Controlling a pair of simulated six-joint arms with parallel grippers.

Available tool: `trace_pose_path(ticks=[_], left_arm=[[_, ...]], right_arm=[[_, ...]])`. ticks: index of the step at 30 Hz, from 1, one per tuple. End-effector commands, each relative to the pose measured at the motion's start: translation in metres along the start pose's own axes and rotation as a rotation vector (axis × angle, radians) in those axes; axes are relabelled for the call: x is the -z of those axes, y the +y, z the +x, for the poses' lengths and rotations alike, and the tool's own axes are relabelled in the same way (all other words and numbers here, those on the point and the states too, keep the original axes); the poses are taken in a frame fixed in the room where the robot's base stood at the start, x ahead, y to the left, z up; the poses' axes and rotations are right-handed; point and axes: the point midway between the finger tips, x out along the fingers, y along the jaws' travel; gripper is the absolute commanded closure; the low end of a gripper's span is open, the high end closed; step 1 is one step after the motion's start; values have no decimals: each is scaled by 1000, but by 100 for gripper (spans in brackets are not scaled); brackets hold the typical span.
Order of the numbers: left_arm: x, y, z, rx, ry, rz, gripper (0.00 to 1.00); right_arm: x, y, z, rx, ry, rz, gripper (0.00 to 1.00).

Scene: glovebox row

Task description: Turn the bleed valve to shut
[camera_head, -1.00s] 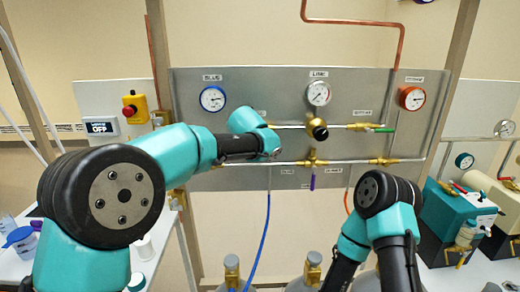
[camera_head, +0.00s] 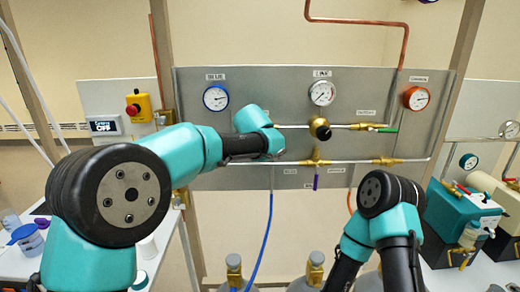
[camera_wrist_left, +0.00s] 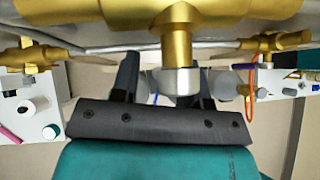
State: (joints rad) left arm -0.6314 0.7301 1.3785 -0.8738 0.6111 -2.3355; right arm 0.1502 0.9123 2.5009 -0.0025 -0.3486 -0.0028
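A purple handle (camera_head: 316,182) hangs straight down below a brass valve (camera_head: 316,162) at the panel's lower middle. A green handle (camera_head: 388,130) lies level at the end of the upper pipe. The small labels are too blurred for me to tell which is the bleed valve. Contact cannot be told. In the head view its fingers are hidden behind my arm. My right gripper is out of view.
The grey panel (camera_head: 225,180) carries three gauges (camera_head: 215,98) and two level pipes. A blue hose (camera_head: 267,235) and gas cylinders (camera_head: 315,270) are below. A yellow box with a red button (camera_head: 138,106) is at left, teal equipment (camera_head: 460,215) at right.

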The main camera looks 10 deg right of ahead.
Motion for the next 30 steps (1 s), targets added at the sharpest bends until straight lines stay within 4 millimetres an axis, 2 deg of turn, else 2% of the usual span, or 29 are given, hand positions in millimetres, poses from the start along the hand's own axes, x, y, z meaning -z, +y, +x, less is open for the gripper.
trace_pose_path(ticks=[8, 14, 30], left_arm=[[0, 0, -1, 1, 0, -1, 59], [-1, 0, -17, 2, -2, -2, 59], [0, 0, -116, 2, -2, -2, 59]], right_arm=[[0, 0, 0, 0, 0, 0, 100], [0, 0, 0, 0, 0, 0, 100], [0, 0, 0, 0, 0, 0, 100]])
